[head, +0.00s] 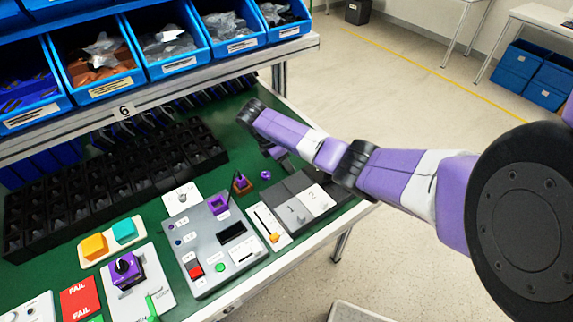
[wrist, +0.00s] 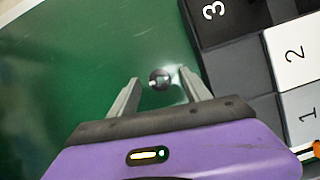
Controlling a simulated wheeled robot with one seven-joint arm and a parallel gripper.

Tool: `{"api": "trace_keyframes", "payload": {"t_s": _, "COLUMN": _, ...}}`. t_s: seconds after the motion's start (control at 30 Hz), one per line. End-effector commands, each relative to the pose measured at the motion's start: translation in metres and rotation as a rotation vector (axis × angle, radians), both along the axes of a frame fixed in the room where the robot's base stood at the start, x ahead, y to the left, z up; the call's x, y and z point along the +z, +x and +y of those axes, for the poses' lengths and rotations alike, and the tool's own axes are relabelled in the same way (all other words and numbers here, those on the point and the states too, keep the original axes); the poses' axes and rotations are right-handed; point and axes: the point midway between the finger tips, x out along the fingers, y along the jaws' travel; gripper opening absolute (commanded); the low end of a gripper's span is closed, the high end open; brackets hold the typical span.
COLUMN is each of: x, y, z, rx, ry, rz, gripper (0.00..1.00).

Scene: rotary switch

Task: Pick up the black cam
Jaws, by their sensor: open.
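A small round black part (wrist: 160,78), which looks like the black cam, lies on the green mat in the wrist view. A pale highlight shows on its left edge. My gripper (wrist: 159,84) is open, with one grey finger on each side of the part. I cannot tell how far above the mat the fingertips are, and no contact is visible. In the head view my gripper (head: 280,154) points down over the mat behind the numbered tray, partly hidden by my arm. The black part is not discernible there.
The numbered tray (wrist: 292,53) lies right of the gripper in the wrist view. In the head view, a brown block (head: 241,184) and a purple ring (head: 265,175) are nearby. A grey switch panel (head: 215,262) and a black rack (head: 110,185) stand left.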

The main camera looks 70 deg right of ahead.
Motion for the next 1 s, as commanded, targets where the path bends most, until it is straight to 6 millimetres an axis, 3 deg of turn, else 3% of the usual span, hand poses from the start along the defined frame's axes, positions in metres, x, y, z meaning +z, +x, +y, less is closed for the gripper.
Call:
{"api": "trace_keyframes", "payload": {"t_s": 0.13, "x": 0.000, "y": 0.000, "z": 0.000, "rx": 0.000, "ry": 0.000, "rz": 0.000, "gripper": 0.56}}
{"api": "trace_keyframes", "payload": {"t_s": 0.17, "x": 0.000, "y": 0.000, "z": 0.000, "rx": 0.000, "ry": 0.000, "rz": 0.000, "gripper": 0.52}}
{"api": "trace_keyframes", "payload": {"t_s": 0.43, "x": 0.000, "y": 0.000, "z": 0.000, "rx": 0.000, "ry": 0.000, "rz": 0.000, "gripper": 0.00}}
{"api": "trace_keyframes", "payload": {"t_s": 0.77, "x": 0.001, "y": 0.001, "z": 0.000, "rx": 0.000, "ry": 0.000, "rz": -0.001, "gripper": 0.00}}
{"api": "trace_keyframes", "payload": {"t_s": 1.0, "x": 0.019, "y": 0.001, "z": 0.000, "rx": 0.002, "ry": 0.000, "rz": -0.003, "gripper": 0.00}}
